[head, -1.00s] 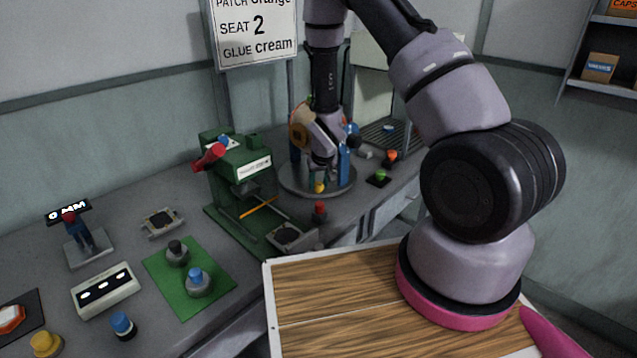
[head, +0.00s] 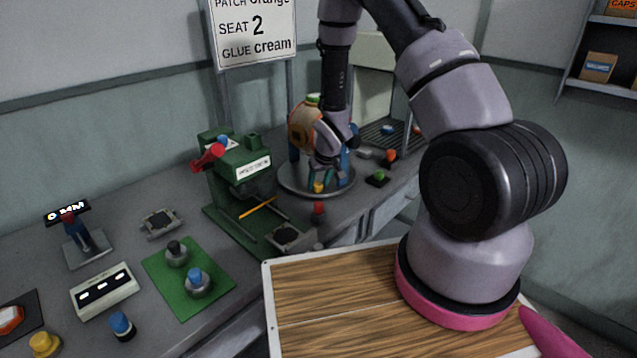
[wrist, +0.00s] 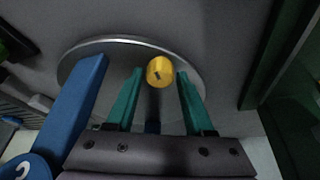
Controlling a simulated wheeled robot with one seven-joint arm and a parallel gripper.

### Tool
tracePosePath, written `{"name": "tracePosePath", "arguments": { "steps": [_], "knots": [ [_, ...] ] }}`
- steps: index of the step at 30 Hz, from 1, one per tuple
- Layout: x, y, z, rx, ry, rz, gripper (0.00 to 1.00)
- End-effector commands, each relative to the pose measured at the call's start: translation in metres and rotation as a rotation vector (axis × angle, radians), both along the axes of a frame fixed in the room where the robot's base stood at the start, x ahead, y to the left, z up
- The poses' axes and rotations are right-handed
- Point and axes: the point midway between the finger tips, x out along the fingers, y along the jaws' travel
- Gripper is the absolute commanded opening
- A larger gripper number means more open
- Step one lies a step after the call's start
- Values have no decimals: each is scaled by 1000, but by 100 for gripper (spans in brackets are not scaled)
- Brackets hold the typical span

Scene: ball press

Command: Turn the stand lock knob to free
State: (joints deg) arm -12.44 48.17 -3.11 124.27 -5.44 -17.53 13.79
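The yellow knob (head: 318,187), which looks like the stand lock knob, sits at the front of the round grey stand (head: 290,187). It also shows in the wrist view (wrist: 160,72), with a small dark mark on its end. My gripper (head: 322,177) is just above and behind the knob in the head view. In the wrist view its two teal fingertips (wrist: 159,76) are apart, one on each side of the knob, with a narrow gap on both sides. The gripper looks open and holds nothing. The orange-and-cream ball (head: 304,125) on the stand is partly hidden by my arm.
Blue posts (wrist: 75,105) of the stand rise close to my left finger in the wrist view. A green press (head: 240,175) stands left of the stand. A red knob (head: 318,209) and a green button (head: 379,176) are near the table's front edge.

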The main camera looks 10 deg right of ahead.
Motion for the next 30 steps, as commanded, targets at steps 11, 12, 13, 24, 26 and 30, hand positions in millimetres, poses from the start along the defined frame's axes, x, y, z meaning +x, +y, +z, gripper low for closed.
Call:
{"name": "tracePosePath", "arguments": {
  "steps": [11, 12, 13, 24, 26, 30],
  "knots": [
    [0, 0, 1, 0, 0, -1, 72],
    [-1, 0, 4, 1, -1, -1, 72],
    [-2, 0, 6, 1, -1, -1, 72],
    [-26, -5, 67, 1, -4, -1, 72],
    [-30, -6, 76, 1, -3, -2, 72],
    [-37, -8, 91, 1, -1, -1, 72]
  ]
}}
